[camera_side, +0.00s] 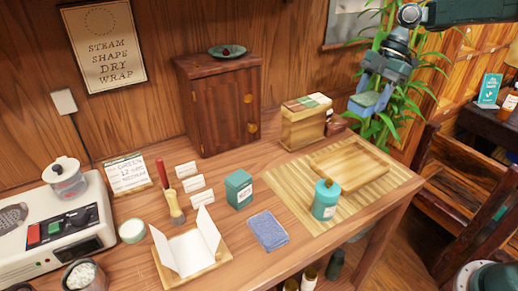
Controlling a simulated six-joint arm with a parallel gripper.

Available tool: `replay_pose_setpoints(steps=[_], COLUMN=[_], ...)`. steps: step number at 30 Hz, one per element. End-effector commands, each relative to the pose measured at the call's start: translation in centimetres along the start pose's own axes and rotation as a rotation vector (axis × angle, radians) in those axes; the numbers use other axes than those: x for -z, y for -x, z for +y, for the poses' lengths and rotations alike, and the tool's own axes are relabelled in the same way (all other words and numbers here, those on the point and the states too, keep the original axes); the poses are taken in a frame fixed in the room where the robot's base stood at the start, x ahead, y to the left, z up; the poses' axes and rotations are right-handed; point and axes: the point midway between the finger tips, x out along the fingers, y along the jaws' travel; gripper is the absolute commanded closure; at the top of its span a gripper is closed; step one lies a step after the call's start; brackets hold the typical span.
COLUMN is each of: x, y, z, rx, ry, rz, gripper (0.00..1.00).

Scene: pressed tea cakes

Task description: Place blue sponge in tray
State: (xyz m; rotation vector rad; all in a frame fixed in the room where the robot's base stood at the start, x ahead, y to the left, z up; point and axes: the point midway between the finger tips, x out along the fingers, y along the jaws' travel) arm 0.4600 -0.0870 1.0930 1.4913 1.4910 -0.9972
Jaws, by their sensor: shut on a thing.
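My gripper (368,103) is at the upper right, in front of the plant. It is shut on the blue sponge (367,100), a small blue block with a greenish top, partly hidden by the fingers. The sponge is held in the air, above and behind the tray in the picture. The wooden tray (348,184) is shallow, pale and empty, and lies on a bamboo mat on the table.
A teal canister (326,199) stands at the tray's front left. A wooden box (306,123) stands behind the tray. A flat blue cloth (267,230) and a green tin (239,189) are to the left. The bamboo mat (392,187) is bare right of the tray.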

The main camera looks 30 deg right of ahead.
Motion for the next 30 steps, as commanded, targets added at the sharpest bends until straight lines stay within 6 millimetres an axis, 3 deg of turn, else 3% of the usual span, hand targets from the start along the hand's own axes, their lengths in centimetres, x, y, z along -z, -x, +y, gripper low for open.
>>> replay_pose_setpoints(steps=[11,30], x=[-1.1,-5.5], y=[-2.9,-13.4], z=[-0.1,0.0], rx=[0.004,0.003], ry=[-0.002,-0.001], rz=[0.001,0.000], gripper=[0.69,0.69])
